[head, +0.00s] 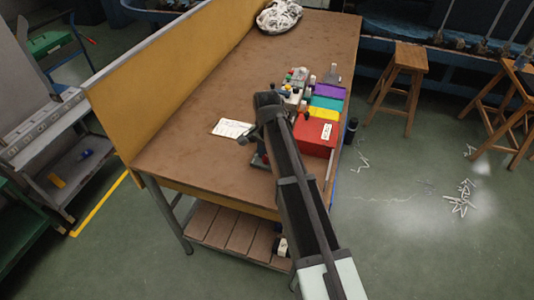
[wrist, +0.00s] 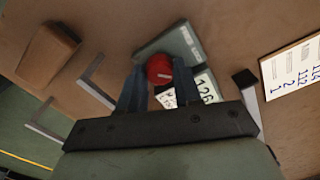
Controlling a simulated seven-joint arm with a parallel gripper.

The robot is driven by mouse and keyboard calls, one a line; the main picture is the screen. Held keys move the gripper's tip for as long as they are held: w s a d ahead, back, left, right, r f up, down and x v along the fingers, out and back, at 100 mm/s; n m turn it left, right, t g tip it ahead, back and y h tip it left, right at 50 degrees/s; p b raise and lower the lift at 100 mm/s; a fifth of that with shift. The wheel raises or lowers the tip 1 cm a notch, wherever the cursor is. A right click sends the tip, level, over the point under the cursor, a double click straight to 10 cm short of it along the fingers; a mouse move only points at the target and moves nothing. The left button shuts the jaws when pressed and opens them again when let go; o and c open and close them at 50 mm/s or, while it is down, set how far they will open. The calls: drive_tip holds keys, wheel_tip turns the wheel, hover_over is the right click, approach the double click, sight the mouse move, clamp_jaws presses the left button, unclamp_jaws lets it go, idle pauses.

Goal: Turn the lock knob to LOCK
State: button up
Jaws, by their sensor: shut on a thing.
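The red lock knob (wrist: 159,68) sits on a grey device (wrist: 180,42) in the wrist view. A pale mark shows on the knob's face. Lettering on the device is too blurred to read, so I cannot tell which setting the knob points at. My gripper (wrist: 158,74) has one finger on each side of the knob and is shut on it.
A white printed card (head: 232,128) lies left of my arm on the brown bench (head: 200,150). Purple, yellow and red bins (head: 316,132) and small parts stand close on the right. The bench's left part is clear.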

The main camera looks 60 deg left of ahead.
drive_tip(key=o, duration=1)
drive_tip(key=shift+o, duration=0.2)
drive_tip(key=shift+r, duration=0.1)
wheel_tip(320, 180, up, 14)
drive_tip(key=shift+f, duration=0.2)
idle(0.4)
